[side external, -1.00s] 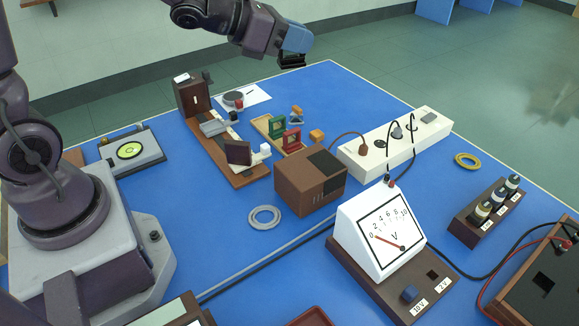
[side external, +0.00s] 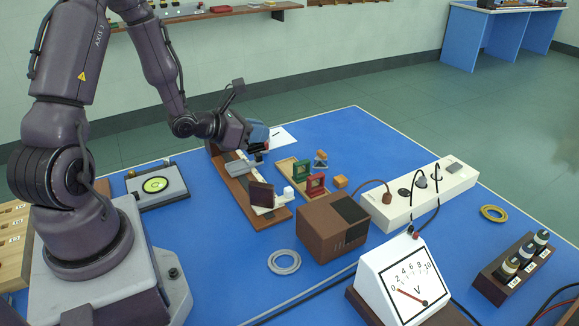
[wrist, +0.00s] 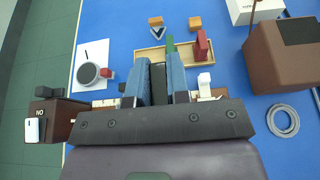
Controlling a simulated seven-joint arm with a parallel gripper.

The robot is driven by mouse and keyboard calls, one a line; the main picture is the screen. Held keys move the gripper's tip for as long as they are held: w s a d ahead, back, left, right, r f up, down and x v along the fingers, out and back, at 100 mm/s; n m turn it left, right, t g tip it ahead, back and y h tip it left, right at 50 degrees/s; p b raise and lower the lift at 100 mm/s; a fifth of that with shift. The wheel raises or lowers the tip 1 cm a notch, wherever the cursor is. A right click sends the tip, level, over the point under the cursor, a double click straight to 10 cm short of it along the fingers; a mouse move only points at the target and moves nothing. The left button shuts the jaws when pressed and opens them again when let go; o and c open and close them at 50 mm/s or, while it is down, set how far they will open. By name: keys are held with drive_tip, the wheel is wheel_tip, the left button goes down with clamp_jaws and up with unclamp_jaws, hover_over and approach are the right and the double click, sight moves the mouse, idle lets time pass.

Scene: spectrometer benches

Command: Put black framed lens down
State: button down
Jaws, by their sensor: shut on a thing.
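My gripper (side external: 262,140) is low over the far part of the brown optical bench (side external: 236,190). Its blue fingers are shut on a dark upright piece, which I take to be the black framed lens (wrist: 158,77); it shows edge-on between the fingers in the wrist view. In the side view the gripper mostly hides it. I cannot tell whether it touches the bench. A green framed piece (side external: 302,165) and a red framed piece (side external: 316,184) stand on the light wooden tray (wrist: 146,61), right of the bench in the side view.
On the bench are a grey platform (side external: 243,168), a dark square plate (side external: 261,196) and a white block (side external: 288,194). A brown box (side external: 330,228) and a grey ring (side external: 284,262) are nearby. A round grey pot (wrist: 88,73) lies on white paper.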

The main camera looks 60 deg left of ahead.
drive_tip(key=w+a+f, duration=0.1)
drive_tip(key=w+f, duration=0.2)
drive_tip(key=w, duration=0.1)
drive_tip(key=w+a+f, duration=0.2)
drive_tip(key=w, duration=0.1)
drive_tip(key=w+a+f, duration=0.2)
drive_tip(key=w+f, duration=0.1)
drive_tip(key=w, duration=0.1)
drive_tip(key=shift+w+a+f, duration=0.2)
drive_tip(key=shift+w+f, duration=0.1)
drive_tip(key=shift+w+a+f, duration=0.1)
drive_tip(key=shift+w+f, duration=0.1)
drive_tip(key=shift+f, duration=0.05)
drive_tip(key=shift+w+a+f, duration=0.1)
drive_tip(key=shift+w+f, duration=0.1)
drive_tip(key=shift+f, duration=0.7)
drive_tip(key=shift+w+a+f, duration=0.1)
drive_tip(key=shift+w+f, duration=0.05)
drive_tip(key=shift+f, duration=0.75)
drive_tip(key=shift+f, duration=0.15)
drive_tip(key=c, duration=1.1)
unclamp_jaws()
